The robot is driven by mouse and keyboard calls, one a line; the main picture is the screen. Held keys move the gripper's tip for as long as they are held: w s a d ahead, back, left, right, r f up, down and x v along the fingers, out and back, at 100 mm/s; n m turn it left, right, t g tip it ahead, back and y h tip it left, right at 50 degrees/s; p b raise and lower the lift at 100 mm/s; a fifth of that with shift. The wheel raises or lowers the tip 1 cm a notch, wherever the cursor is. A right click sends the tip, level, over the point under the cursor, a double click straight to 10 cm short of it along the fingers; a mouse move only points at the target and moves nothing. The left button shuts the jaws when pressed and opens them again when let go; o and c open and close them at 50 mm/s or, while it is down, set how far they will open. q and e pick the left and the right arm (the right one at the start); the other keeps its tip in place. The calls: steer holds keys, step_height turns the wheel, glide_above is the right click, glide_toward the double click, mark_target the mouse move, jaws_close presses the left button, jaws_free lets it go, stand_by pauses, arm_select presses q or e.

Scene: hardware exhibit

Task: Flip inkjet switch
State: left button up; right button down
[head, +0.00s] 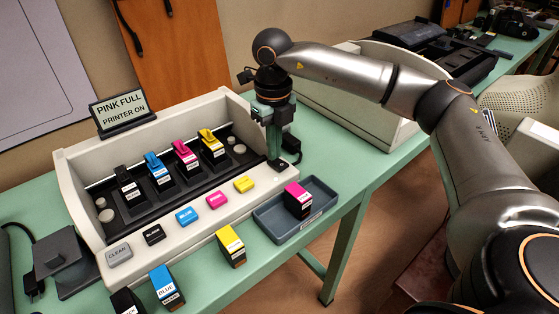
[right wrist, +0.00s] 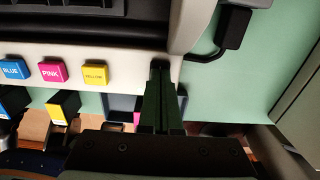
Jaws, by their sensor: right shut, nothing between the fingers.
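The inkjet exhibit is a cream printer housing (head: 75,190) with a row of black, blue, pink and yellow cartridges in its dark bay. A sign (head: 121,108) on it reads "PINK FULL PRINTER ON". A small black box with a cable (right wrist: 232,27) lies beside the housing's right side in the right wrist view; I cannot tell whether it is the switch. My right gripper (head: 276,162) is shut and empty, pointing down at the housing's front right corner. Its fingertips show in the right wrist view (right wrist: 161,70), left of the black box. My left gripper is out of view.
Black, blue, pink and yellow buttons and a grey CLEAN button (head: 118,251) line the front ledge. A grey tray (head: 267,229) holds a pink cartridge (head: 298,200). Loose cartridges stand along the front. A cream machine (head: 345,105) stands behind right. Green tabletop is clear at right.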

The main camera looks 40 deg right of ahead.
step_height(320, 180, up, 6)
steer(key=p, duration=0.4)
steer(key=shift+r+p, duration=0.2)
steer(key=shift+p, duration=0.2)
stand_by(0.3)
